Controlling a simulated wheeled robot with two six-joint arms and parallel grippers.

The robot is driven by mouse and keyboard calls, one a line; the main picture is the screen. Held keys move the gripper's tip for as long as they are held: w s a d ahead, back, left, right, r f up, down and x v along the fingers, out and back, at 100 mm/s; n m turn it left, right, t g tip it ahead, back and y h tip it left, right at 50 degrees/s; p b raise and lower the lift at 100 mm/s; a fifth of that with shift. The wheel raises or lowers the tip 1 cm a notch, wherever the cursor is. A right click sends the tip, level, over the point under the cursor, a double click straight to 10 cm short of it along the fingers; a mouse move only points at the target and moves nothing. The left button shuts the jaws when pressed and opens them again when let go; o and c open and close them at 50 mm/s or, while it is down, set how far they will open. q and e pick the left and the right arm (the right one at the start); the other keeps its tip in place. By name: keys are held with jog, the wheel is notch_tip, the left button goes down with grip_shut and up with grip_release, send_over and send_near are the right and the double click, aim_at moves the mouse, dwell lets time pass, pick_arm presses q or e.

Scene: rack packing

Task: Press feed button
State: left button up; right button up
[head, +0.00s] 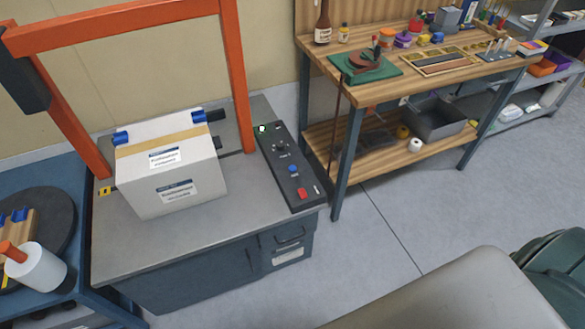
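A strapping machine with a grey top (240,222) and an orange arch (240,80) stands at the left. Its black control panel (281,160) lies along the right side of the top. The panel carries a lit green light or button (262,128), a dark knob (280,147), a blue button (293,169) and a red switch (302,192). The panel labels are too small to read, so I cannot tell which control is feed. A closed white carton (170,195) with brown tape sits under the arch, with blue pieces at its top edge. Neither of my grippers is in view.
A blue bench (75,268) at the left carries a dark round plate and a white roll with an orange handle (38,270). A wooden workbench (420,85) with tools stands behind right, beside grey shelving (540,95). The floor between is clear.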

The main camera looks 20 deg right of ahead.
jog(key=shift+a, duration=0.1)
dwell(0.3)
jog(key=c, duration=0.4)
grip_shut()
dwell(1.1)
